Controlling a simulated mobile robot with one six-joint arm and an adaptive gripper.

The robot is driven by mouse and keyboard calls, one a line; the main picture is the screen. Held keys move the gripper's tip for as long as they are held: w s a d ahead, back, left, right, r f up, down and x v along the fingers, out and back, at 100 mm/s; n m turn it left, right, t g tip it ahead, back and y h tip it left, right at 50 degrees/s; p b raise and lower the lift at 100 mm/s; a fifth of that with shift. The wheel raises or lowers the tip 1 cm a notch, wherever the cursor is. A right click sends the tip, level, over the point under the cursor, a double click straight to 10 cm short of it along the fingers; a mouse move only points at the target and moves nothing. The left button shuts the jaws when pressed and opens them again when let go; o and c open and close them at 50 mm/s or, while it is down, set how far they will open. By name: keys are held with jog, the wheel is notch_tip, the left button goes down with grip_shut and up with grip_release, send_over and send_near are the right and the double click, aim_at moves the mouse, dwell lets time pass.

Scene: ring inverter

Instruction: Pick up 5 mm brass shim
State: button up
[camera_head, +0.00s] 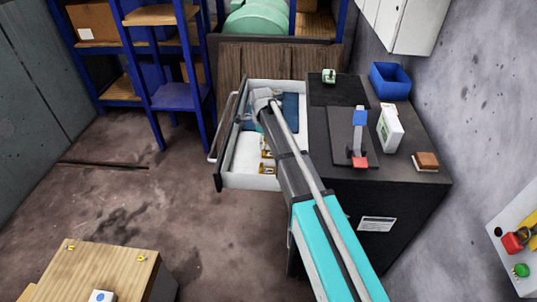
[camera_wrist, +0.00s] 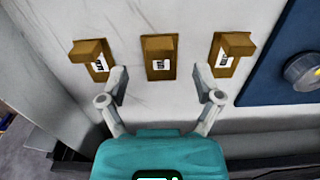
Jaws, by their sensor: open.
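Three brass shims lie in a row on the white drawer floor in the wrist view: a left one (camera_wrist: 91,50), a middle one (camera_wrist: 158,47) and a right one (camera_wrist: 232,45). Each has a raised brass block and a small white label. The labels are too small to read, so I cannot tell which is 5 mm. My gripper (camera_wrist: 161,82) is open and empty, its fingers spread to either side of the middle shim and just short of it. In the head view brass pieces (camera_head: 267,169) show in the open drawer (camera_head: 250,182), partly hidden by my arm.
A blue tray with a round grey knob (camera_wrist: 302,72) lies right of the shims. The drawer walls stand close around my gripper. The dark cabinet (camera_head: 400,195) carries a blue bin (camera_head: 390,79), a white box (camera_head: 390,128) and a red-and-blue stand (camera_head: 358,140).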

jog(key=shift+d+f+b, duration=0.1)
jog(key=shift+f+b, duration=2.15)
jog(key=shift+f, duration=0.2)
grip_shut()
